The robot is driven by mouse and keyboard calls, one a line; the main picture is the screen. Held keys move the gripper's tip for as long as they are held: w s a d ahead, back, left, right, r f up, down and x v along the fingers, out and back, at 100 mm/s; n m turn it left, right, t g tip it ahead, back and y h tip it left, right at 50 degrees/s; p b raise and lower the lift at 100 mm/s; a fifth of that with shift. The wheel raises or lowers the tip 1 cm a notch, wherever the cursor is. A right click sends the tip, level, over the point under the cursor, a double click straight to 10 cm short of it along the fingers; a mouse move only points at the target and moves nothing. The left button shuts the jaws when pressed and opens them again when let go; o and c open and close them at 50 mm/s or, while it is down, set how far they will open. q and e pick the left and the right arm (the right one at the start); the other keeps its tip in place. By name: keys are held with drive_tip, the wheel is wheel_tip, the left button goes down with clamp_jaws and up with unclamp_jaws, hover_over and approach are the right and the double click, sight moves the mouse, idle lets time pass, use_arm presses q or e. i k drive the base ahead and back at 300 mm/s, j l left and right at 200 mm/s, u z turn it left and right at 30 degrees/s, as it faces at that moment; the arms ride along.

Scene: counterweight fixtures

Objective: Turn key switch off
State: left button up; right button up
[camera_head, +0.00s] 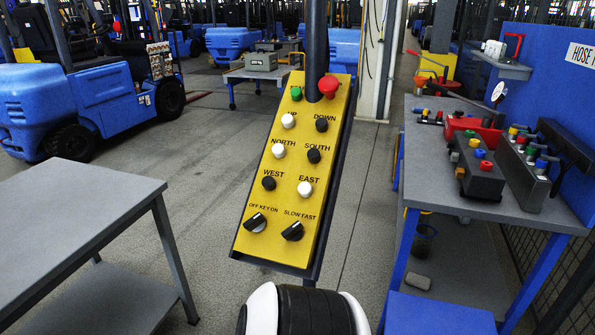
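A yellow control pendant (290,170) with a dark housing hangs from a thick black pole in the middle of the view, tilted with its top to the right. The key switch (256,222), a black rotary knob under the label OFF KEY ON, is at its lower left. The knob's raised bar slants from lower left to upper right; I cannot tell for sure which setting it points to. A similar black SLOW FAST knob (293,231) sits to its right. Neither of my grippers shows; a rounded white and black part, likely mine, is below the pendant.
Above the knobs are black and white push buttons, a green button (296,94) and a red button (328,86). A grey table (80,205) stands at left. A blue-legged bench (480,205) with hose fittings stands at right. Floor shows between them.

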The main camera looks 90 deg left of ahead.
sight(257, 223)
drive_tip(key=u, duration=2.65)
